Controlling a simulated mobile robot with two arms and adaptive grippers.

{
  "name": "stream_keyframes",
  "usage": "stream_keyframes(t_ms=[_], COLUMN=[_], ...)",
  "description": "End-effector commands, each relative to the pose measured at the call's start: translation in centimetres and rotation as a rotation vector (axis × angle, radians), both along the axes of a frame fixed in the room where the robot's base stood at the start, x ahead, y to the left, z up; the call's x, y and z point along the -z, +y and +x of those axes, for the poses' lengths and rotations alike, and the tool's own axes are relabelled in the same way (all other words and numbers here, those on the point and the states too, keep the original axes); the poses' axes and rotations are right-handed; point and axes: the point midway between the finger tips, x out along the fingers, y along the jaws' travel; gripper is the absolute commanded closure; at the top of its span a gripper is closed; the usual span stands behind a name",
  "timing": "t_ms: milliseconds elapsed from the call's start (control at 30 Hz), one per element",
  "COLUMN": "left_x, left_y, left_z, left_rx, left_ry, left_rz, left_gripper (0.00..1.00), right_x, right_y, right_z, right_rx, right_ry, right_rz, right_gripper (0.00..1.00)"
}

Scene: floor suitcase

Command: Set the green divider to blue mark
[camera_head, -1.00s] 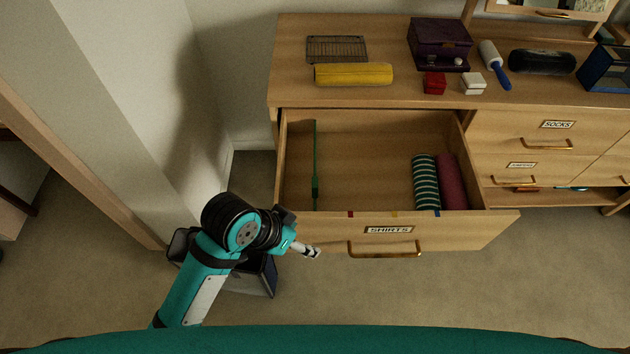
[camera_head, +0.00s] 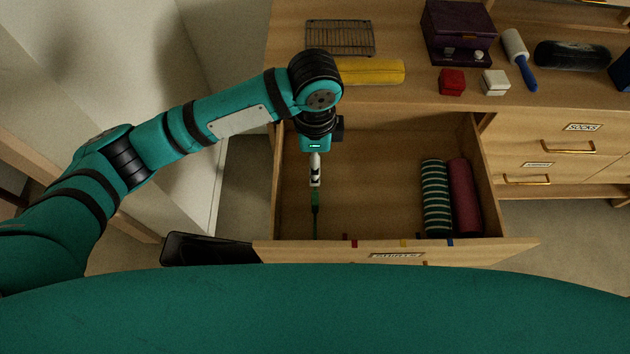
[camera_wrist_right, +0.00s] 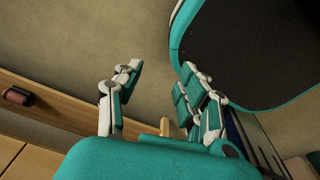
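The green divider (camera_head: 315,212) stands near the left side of the open drawer (camera_head: 375,190), running front to back. Its far part is hidden by my left arm. The blue mark (camera_head: 449,242) is on the drawer's front edge, to the right. My left gripper (camera_head: 315,182) points down into the drawer, with its fingertips at the divider. The fingers are seen edge-on, so I cannot tell whether they are closed on it. My right gripper (camera_wrist_right: 160,75) shows in the right wrist view with its fingers spread apart and nothing between them.
A red mark (camera_head: 352,243) and a yellow mark (camera_head: 404,243) lie left of the blue one. A striped roll (camera_head: 436,198) and a dark red roll (camera_head: 464,196) lie at the drawer's right. The drawer floor between divider and rolls is clear.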

Motion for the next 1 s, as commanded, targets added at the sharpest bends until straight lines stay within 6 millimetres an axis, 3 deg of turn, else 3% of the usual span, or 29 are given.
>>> stream_keyframes(t_ms=[200, 333, 433, 600, 700, 1000], left_x=[3.5, 6.4, 8.6, 12.3, 14.0, 16.8], left_y=[0.1, 0.0, 0.1, 0.0, 0.0, 0.0], left_z=[-0.1, -0.2, -0.2, -0.2, -0.2, -0.2], left_rx=[-0.003, -0.004, -0.002, -0.002, -0.003, -0.001], left_ry=[0.004, 0.004, 0.003, 0.003, 0.0, -0.001], left_rz=[0.002, 0.001, 0.002, 0.001, 0.0, -0.002], left_gripper=[0.38, 0.38, 0.38, 0.38, 0.38, 0.38], right_x=[0.1, 0.0, -0.2, -0.5, -0.6, -0.5], right_y=[-0.1, -0.2, -0.2, 0.1, 0.1, -0.2], right_z=[-5.4, -7.1, -6.5, -3.2, -2.2, -3.8], right_rx=[0.001, 0.001, 0.0, 0.0, 0.0, -0.002], right_ry=[0.081, 0.105, 0.096, 0.045, 0.029, 0.055], right_rz=[-0.005, -0.006, -0.006, -0.001, 0.001, -0.005], right_gripper=[0.6, 0.6, 0.6, 0.6, 0.6, 0.6])
